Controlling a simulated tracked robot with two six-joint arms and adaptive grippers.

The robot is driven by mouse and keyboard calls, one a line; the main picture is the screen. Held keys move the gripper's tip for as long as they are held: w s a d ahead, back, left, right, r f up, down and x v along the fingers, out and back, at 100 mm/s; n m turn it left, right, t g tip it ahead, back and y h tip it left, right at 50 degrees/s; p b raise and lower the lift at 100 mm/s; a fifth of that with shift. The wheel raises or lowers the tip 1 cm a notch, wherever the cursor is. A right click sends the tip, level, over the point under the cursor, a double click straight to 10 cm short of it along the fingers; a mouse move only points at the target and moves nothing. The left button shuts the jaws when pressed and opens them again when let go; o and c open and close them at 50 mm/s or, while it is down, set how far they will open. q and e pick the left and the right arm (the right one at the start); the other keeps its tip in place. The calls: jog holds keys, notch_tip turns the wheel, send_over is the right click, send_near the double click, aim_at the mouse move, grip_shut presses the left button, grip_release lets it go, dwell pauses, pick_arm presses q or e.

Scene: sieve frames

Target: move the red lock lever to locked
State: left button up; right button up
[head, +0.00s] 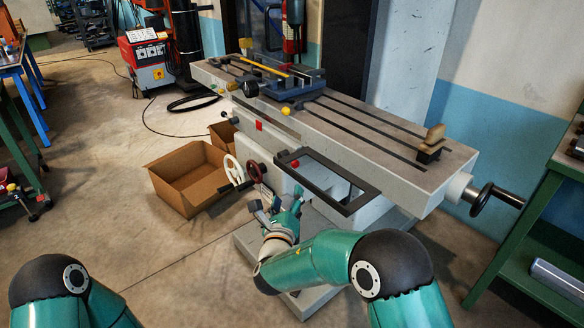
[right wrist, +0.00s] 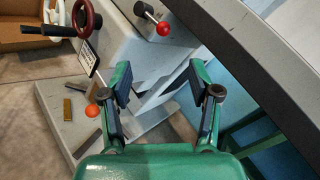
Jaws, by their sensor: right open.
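The red lock lever shows as a red ball knob (head: 295,163) on the front of the grey machine in the head view.
A black rectangular frame (head: 351,207) juts from the machine table's front. A white handwheel (head: 233,172) and a dark red handwheel (head: 256,172) are left of the gripper. In the right wrist view, a dark beam (right wrist: 262,55) crosses the upper right. A cardboard box (head: 190,178) stands left.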

aim_at(294, 166)
jog(key=w+d, duration=0.1)
jog(key=w, duration=0.3)
jog(key=w+d+p, duration=0.1)
jog(key=w, duration=0.9)
jog(key=shift+w+d+f, duration=0.1)
jog(key=shift+w+d, duration=0.05)
jog(key=shift+d, duration=0.25)
